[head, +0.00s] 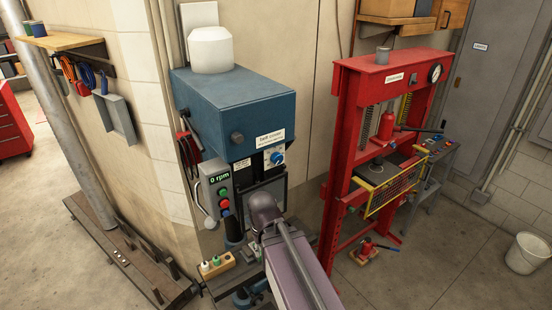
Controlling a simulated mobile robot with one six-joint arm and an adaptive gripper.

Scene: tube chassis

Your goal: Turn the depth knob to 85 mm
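A blue drill press (238,108) stands against the wall in the head view. On its front, a small blue knob (277,158) sits on a white dial plate (270,163); I take it for the depth knob. The dial's marks and the knob's setting are too small to read. My purple arm reaches up from the bottom edge and ends in a rounded joint below and slightly left of the knob. My gripper is not visible, so what it touches or holds cannot be seen.
A control box (217,187) left of the knob reads 0 rpm. Small bottles stand in a wooden block (218,265) below. A red press (378,130) stands to the right, with a white bucket (527,253) beyond. Floor is clear at lower right.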

